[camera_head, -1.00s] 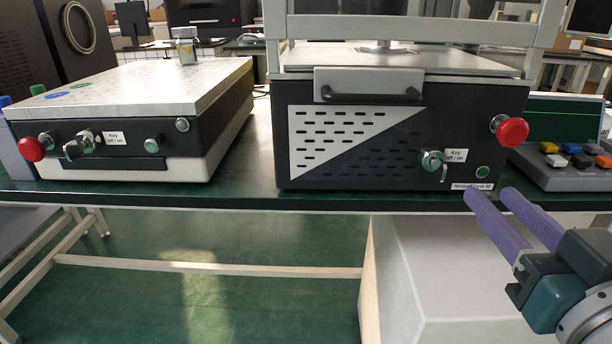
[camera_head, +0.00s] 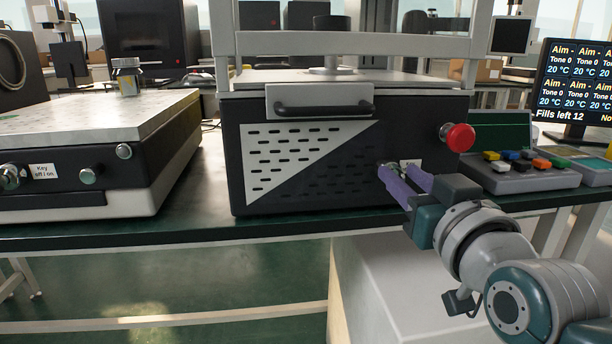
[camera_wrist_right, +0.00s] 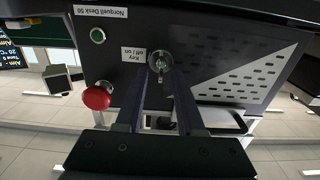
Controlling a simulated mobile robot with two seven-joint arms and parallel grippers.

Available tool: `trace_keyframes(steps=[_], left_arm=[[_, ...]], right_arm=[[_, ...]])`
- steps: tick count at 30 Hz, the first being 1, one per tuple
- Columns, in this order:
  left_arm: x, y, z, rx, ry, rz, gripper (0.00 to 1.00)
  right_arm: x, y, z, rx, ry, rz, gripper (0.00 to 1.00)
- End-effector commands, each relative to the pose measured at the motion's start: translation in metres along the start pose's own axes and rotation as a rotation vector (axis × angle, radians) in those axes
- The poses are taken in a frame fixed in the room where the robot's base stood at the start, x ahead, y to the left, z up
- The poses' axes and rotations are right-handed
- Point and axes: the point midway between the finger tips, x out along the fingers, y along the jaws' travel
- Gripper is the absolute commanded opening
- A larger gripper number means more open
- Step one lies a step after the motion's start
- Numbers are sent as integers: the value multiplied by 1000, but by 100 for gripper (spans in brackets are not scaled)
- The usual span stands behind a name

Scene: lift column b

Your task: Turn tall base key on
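The tall base is the dark box (camera_head: 290,205) with the perforated pale panel and a lift frame on top. Its key switch is mostly hidden behind my right gripper (camera_head: 394,171) in the head view. In the right wrist view, which sees the front upside down, the metal key (camera_wrist_right: 161,68) shows beside its "Key off / on" label (camera_wrist_right: 133,55). My right gripper (camera_wrist_right: 161,78) is open, its two purple fingers one on each side of the key; I cannot tell whether they touch it. My left gripper is not in view.
A red button (camera_head: 457,137) and, in the wrist view, a green button (camera_wrist_right: 98,35) sit near the key. A lower base (camera_head: 80,188) with its own key switch (camera_head: 12,176) stands at the left. A button console (camera_head: 520,178) is at the right, before a screen (camera_head: 572,85).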

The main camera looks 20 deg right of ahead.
Motion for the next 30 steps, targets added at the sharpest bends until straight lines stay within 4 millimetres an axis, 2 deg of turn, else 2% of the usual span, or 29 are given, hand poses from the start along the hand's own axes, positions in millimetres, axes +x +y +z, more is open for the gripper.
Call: trace_keyframes(steps=[6,15,16,30], left_arm=[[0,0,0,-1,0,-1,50],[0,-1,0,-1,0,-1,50],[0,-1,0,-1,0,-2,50],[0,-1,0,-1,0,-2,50]], right_arm=[[0,0,0,-1,0,0,35],[0,0,0,0,0,0,2],[0,0,0,0,0,0,0],[0,0,0,0,0,0,0]])
